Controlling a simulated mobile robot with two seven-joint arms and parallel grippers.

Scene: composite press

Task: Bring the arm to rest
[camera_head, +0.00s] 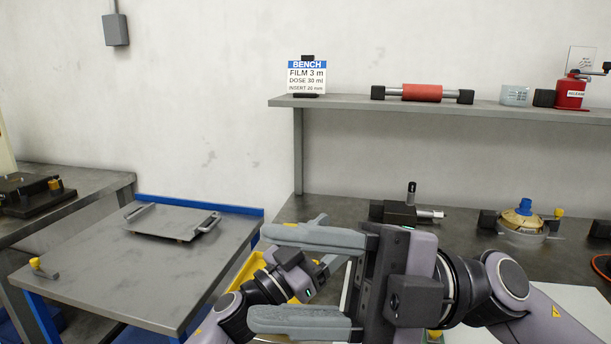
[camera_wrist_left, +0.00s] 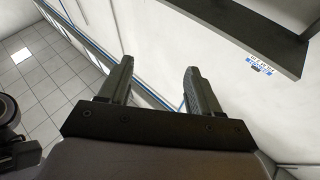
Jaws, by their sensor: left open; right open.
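My right gripper (camera_head: 300,278) is large in the front of the head view. Its two grey fingers point left and stand wide apart, with nothing between them. My left gripper (camera_head: 318,268) is partly hidden behind the right one in the head view. In the left wrist view my left gripper (camera_wrist_left: 158,88) shows two dark fingers spread apart, with no object between them. Both grippers are held in the air in front of the bench (camera_head: 345,212).
A grey plate with handles (camera_head: 168,220) lies on the blue-edged table (camera_head: 95,285) at left. A yellow tray (camera_head: 243,275) is partly hidden behind my arms. A black-and-silver device (camera_head: 405,211) and a brass-coloured round fixture (camera_head: 524,220) stand on the bench. A shelf (camera_head: 350,102) holds a red roller (camera_head: 422,92).

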